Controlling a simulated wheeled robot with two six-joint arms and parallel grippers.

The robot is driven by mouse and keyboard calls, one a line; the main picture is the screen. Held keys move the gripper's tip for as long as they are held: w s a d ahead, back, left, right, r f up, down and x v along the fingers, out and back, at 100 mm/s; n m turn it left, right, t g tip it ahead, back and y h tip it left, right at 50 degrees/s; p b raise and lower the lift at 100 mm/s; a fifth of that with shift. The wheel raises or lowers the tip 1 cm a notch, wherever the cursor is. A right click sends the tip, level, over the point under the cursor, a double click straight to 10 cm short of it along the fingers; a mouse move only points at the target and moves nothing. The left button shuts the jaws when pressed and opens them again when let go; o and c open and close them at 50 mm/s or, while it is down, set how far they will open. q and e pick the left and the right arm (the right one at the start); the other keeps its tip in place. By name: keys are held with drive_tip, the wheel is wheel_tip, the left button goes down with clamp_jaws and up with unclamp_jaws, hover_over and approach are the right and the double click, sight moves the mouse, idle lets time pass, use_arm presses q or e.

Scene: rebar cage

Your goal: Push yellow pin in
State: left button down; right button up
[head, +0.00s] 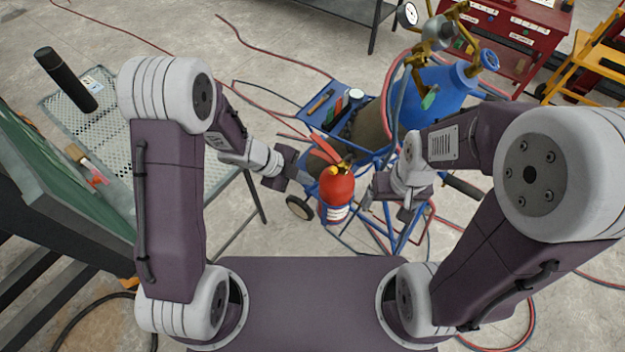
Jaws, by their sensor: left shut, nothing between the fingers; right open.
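A red fire extinguisher (337,186) with a pale label stands upright in front of the blue cart. A small yellow pin (346,167) shows at its top, beside the black valve; how far in it sits is too small to tell. My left gripper (308,181) is shut and empty, just left of the extinguisher, with its tips pointing toward it. My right gripper (384,203) is open, just right of the extinguisher, with nothing between its fingers. I cannot tell whether either gripper touches the extinguisher.
The blue cart (318,112) carries tools and a blue gas cylinder (447,90) with gauges and red hoses. A perforated metal table (110,125) with a black bottle (66,79) is at left. A red tool cabinet (510,35) and yellow ladder (590,55) stand at the back right.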

use_arm(q)
drive_tip(key=v, duration=0.3)
drive_tip(key=p+v, duration=0.1)
drive_tip(key=shift+w+a+r, duration=0.1)
drive_tip(key=shift+w+r, duration=0.1)
drive_tip(key=shift+r, duration=0.1)
use_arm(e)
drive_tip(key=shift+w+d+r, duration=0.3)
drive_tip(key=shift+w+r, duration=0.05)
drive_tip(key=shift+r, duration=0.35)
use_arm(q)
drive_tip(key=shift+s, duration=0.1)
use_arm(e)
drive_tip(key=shift+s+a, duration=0.1)
